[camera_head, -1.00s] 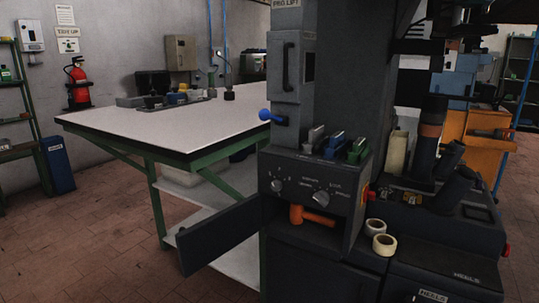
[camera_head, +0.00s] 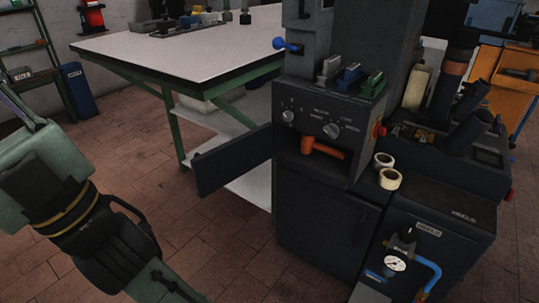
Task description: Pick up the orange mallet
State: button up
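The orange mallet (camera_head: 322,149) lies in the open recess at the front of the dark heel press (camera_head: 330,205), below the panel with two knobs. Its head is at the left and its handle points right and slightly down. Part of my arm is at the lower left of the view, well left of the mallet and apart from it. The fingertips of my gripper are not in view.
A dark flap (camera_head: 232,160) sticks out left of the recess. Two tape rolls (camera_head: 389,180) sit on the ledge to its right. A white-topped table (camera_head: 190,50) stands behind left. The tiled floor (camera_head: 215,235) before the press is clear.

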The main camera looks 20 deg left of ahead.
aim_at(308, 144)
jog(key=j+z, duration=0.9)
jog(key=z, duration=0.15)
jog(key=j+z, duration=0.15)
jog(key=j, duration=0.25)
jog(key=k+j+z, duration=0.15)
jog(key=j, duration=0.2)
jog(key=j+z, duration=0.15)
jog(key=j, duration=0.25)
jog(key=k+j, duration=0.15)
jog(key=j, duration=0.2)
jog(key=k+j, duration=0.1)
jog(key=j, duration=0.3)
jog(key=k+j, duration=0.15)
jog(key=j, duration=0.2)
jog(key=k+j+z, duration=0.1)
jog(key=j, duration=0.25)
jog(key=k+j, duration=0.15)
jog(key=j, duration=0.2)
jog(key=k+j, duration=0.15)
jog(key=j, duration=0.25)
jog(key=k+j, duration=0.15)
jog(key=j, duration=0.2)
jog(key=i+z, duration=0.2)
jog(key=z, duration=0.2)
jog(key=i+z, duration=0.15)
jog(key=z, duration=0.2)
jog(key=i+z, duration=0.2)
jog(key=z, duration=0.2)
jog(key=i+j+z, duration=0.15)
jog(key=z, duration=0.2)
